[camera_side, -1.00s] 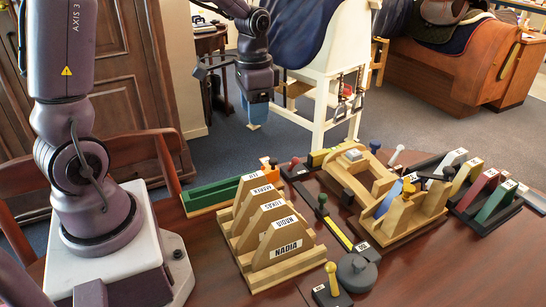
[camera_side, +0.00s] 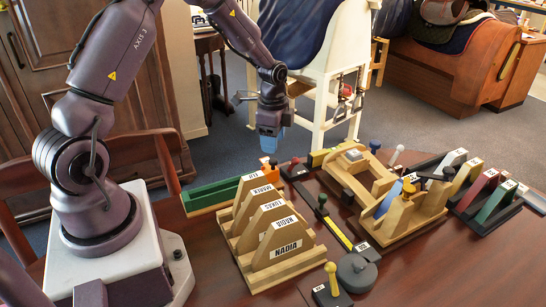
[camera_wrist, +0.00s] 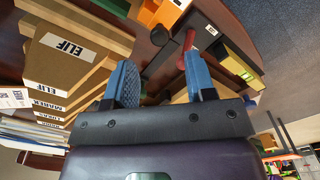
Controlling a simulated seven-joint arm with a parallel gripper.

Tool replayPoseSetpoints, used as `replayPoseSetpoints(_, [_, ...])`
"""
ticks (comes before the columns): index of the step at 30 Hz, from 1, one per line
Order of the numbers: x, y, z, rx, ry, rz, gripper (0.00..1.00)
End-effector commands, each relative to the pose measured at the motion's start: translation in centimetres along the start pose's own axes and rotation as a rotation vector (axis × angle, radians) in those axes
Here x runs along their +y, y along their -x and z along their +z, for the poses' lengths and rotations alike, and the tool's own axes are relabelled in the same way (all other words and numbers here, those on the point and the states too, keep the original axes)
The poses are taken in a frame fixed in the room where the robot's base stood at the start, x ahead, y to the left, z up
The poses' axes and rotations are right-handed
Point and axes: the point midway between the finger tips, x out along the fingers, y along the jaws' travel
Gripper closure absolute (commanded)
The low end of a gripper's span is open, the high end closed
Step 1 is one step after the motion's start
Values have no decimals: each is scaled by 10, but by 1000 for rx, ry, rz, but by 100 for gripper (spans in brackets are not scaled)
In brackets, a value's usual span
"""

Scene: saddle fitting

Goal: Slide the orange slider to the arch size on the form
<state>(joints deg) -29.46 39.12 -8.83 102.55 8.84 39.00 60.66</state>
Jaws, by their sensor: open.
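A small orange piece (camera_side: 268,171) shows at the right end of the green tray in the side view, partly behind the name-labelled wooden boards (camera_side: 282,250). In the wrist view an orange block (camera_wrist: 160,12) is at the top edge, cut off by the frame. I cannot tell for sure that this is the slider. My gripper (camera_side: 271,145) hangs above and beyond the orange piece in the side view, apart from it. In the wrist view its two blue fingers (camera_wrist: 162,85) are spread with nothing held between them. I cannot make out a form showing an arch size.
A green tray (camera_side: 212,193) lies behind the boards. A black and yellow bar with a green knob (camera_side: 322,200) and a wooden frame (camera_side: 365,183) stand to the right. A dark rack of coloured wedges (camera_side: 495,205) is at the far right.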

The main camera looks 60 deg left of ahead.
Motion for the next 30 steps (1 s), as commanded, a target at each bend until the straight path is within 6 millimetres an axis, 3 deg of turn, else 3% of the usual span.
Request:
replayPoseSetpoints(3, [1, -25, 0, -2, -1, 5, 50])
replayPoseSetpoints(9, [0, -49, 0, -1, -1, 2, 50])
replayPoseSetpoints(21, [0, -57, 0, 0, 0, -1, 50])
replayPoseSetpoints(28, [0, -57, 0, 0, 0, -1, 100])
replayPoseSetpoints(30, [0, -57, 0, 0, 0, -1, 100])
